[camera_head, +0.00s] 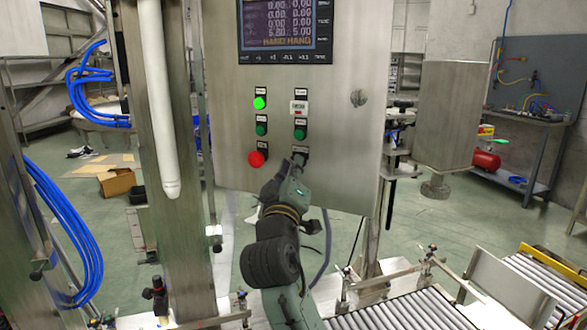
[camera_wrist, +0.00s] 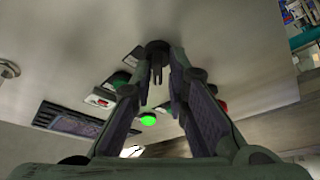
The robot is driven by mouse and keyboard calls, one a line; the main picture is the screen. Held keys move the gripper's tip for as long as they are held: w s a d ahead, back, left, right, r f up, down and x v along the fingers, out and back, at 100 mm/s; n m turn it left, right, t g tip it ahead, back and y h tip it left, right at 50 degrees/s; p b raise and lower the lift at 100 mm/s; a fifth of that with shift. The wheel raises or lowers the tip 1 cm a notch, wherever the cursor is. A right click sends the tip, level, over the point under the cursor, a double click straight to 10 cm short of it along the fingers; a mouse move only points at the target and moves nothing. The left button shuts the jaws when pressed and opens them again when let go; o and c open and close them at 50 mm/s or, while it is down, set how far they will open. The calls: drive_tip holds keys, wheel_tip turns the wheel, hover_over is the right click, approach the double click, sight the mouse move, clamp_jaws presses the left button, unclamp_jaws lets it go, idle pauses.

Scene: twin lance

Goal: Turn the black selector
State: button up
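The black selector (camera_wrist: 157,48) is on the grey control panel, between my fingertips in the wrist view. In the head view, the selector (camera_head: 300,150) is at the lower right of the panel's button group, partly hidden by my gripper (camera_head: 296,166). My gripper (camera_wrist: 158,62) reaches up to the panel with its two fingers apart, one on each side of the selector. Narrow gaps seem to show between the fingers and its lever. Whether a fingertip touches it is not clear.
The panel (camera_head: 345,120) also carries a red button (camera_head: 256,159), a lit green button (camera_head: 260,103), darker green buttons (camera_head: 299,134) and a screen (camera_head: 285,25). A steel post with a white tube (camera_head: 158,100) stands left. Roller conveyors (camera_head: 410,310) lie lower right.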

drive_tip(key=shift+d+r, duration=0.1)
clamp_jaws()
drive_tip(key=shift+m+h+b, duration=0.35)
drive_tip(key=shift+m+h, duration=0.05)
drive_tip(key=shift+m+g+h+b, duration=0.85)
drive_tip(key=shift+m+h+b, duration=1.15)
drive_tip(key=shift+m, duration=2.1)
drive_tip(key=shift+m+g+h+b, duration=0.8)
drive_tip(key=shift+m+h+b, duration=0.6)
drive_tip(key=shift+m+b, duration=1.95)
drive_tip(key=shift+m+g+h+b, duration=0.85)
drive_tip(key=shift+m+h+b, duration=0.75)
drive_tip(key=shift+m, duration=3.25)
drive_tip(key=o, duration=0.5)
unclamp_jaws()
drive_tip(key=shift+o, duration=0.2)
